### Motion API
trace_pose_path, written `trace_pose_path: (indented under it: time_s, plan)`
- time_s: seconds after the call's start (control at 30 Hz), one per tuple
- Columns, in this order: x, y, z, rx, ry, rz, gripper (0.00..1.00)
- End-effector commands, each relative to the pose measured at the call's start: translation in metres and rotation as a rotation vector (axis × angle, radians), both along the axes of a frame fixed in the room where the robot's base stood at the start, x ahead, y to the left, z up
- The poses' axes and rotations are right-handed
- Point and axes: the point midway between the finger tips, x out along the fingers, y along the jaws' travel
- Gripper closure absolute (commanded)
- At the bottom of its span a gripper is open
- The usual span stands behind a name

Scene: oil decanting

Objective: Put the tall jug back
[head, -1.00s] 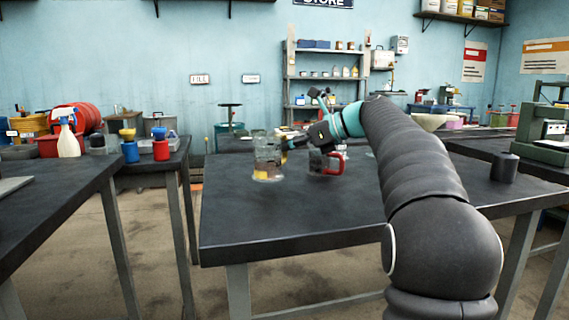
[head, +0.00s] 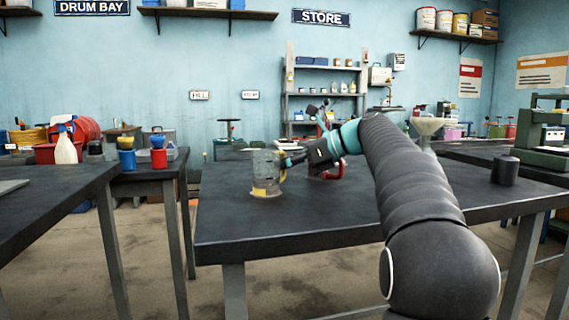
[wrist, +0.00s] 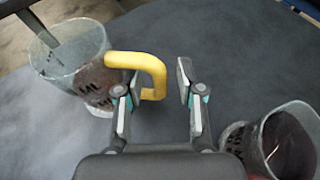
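A tall clear jug (head: 266,176) with a yellow band low on its side stands on the dark bench, left of my gripper (head: 290,160). In the wrist view this jug (wrist: 70,62) is at upper left, and its yellow handle (wrist: 156,72) reaches between my fingers. My gripper (wrist: 157,100) is open, with a gap between the right finger and the handle. A second jug (wrist: 285,145), holding dark liquid, is at lower right in the wrist view. In the head view its red handle (head: 334,171) shows behind my arm; its body is mostly hidden.
The bench (head: 225,225) is clear in front and to the left. A dark cylinder (head: 505,170) stands at its right. A side bench holds a blue pot (head: 127,160) and a red pot (head: 159,158). A spray bottle (head: 65,145) stands further left.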

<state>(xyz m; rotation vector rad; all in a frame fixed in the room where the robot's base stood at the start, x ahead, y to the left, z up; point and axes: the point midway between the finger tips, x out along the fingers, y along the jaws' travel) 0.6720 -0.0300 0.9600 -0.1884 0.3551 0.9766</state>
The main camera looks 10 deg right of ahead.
Motion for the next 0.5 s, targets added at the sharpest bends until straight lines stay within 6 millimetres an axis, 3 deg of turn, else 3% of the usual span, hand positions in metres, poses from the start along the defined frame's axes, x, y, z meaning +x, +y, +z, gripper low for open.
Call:
trace_pose_path:
  time_s: [0.27,0.5]
  plan:
    - [0.0,0.0,0.003,-0.001,-0.001,0.0,0.62]
    - [-0.017,-0.027,0.018,-0.001,-0.001,-0.004,0.62]
